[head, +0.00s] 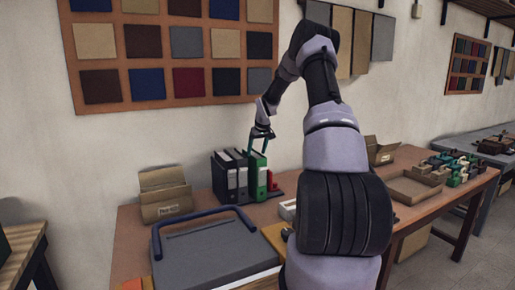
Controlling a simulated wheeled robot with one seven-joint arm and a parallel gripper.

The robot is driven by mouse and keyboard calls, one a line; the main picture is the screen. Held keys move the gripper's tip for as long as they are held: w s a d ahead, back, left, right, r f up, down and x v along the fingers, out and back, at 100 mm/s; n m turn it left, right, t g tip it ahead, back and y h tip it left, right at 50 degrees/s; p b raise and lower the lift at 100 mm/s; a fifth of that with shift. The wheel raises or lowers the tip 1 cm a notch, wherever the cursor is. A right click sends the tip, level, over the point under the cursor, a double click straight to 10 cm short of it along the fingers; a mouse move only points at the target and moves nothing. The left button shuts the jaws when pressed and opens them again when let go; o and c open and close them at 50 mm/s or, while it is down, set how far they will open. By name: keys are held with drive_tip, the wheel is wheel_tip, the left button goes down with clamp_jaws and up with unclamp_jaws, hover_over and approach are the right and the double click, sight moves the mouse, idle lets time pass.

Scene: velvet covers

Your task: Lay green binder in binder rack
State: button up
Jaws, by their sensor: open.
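The green binder (259,178) stands upright at the right end of a row on the table, beside black binders (231,181). A pale label shows on its spine. The binder rack (276,193) shows as a dark part at the right of the row; the rest of it is hidden by the binders. My gripper (257,151) points down at the top of the green binder. Its fingers are apart and appear to be on either side of the binder's top. I cannot tell whether they touch it.
A cardboard box (164,195) stands left of the binders. A grey board with a blue bar (207,248) lies in front. An open tray (411,188) and several small coloured items (455,168) are at the right. My arm hides the table's middle.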

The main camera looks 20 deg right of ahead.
sight(254, 174)
drive_tip(key=x, duration=0.8)
drive_tip(key=shift+w+f, duration=0.1)
drive_tip(key=shift+f, duration=0.2)
clamp_jaws()
